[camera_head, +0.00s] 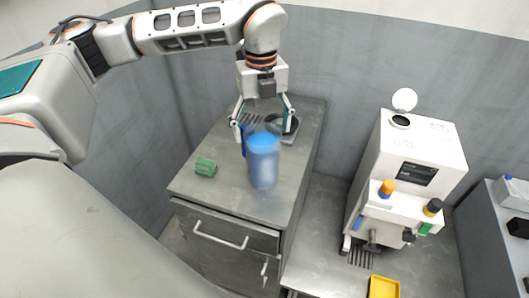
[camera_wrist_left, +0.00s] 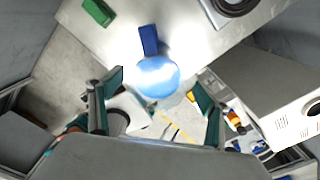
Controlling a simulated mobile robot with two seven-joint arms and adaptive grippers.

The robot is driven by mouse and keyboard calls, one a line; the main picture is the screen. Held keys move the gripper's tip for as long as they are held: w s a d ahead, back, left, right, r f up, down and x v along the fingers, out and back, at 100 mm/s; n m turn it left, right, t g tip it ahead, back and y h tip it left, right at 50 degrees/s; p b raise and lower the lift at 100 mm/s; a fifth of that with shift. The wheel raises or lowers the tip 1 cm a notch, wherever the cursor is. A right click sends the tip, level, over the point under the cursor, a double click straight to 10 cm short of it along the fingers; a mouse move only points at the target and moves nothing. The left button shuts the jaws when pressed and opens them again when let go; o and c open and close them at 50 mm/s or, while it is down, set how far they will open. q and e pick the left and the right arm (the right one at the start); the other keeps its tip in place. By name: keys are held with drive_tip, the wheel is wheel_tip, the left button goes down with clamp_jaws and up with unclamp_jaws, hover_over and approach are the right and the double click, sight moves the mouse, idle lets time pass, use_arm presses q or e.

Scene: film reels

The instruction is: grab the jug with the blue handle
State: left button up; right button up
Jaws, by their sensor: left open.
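The jug (camera_head: 263,165) is a translucent blue vessel standing upright on the grey cabinet top. Its dark blue handle (camera_head: 245,142) is on the left side. In the left wrist view, I look down on the jug's bright blue top (camera_wrist_left: 157,76), with the handle (camera_wrist_left: 149,40) pointing toward the top of the picture. My left gripper (camera_head: 264,134) points down near the jug's top. It is open and empty, with one finger to each side of the jug in both views. I cannot tell how far the fingertips are from the jug. My right gripper is not in view.
A small green block (camera_head: 206,168) lies left of the jug; a dark round-topped device (camera_head: 290,125) stands behind it. A white machine (camera_head: 410,165) with coloured knobs stands on the right counter, near a yellow tray (camera_head: 384,287). The cabinet's front left corner is clear.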

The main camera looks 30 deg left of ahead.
use_arm(q)
drive_tip(key=shift+w+a+f, duration=0.15)
drive_tip(key=shift+f, duration=0.1)
drive_tip(key=shift+s+a+f, duration=0.1)
drive_tip(key=shift+s+f, duration=0.1)
drive_tip(key=shift+f, duration=0.65)
drive_tip(key=f, duration=0.5)
drive_tip(key=shift+w+a+f, duration=0.15)
drive_tip(key=shift+w+f, duration=0.05)
drive_tip(key=shift+f, duration=0.15)
drive_tip(key=shift+c, duration=0.3)
drive_tip(key=shift+r, duration=0.1)
drive_tip(key=c, duration=1.8)
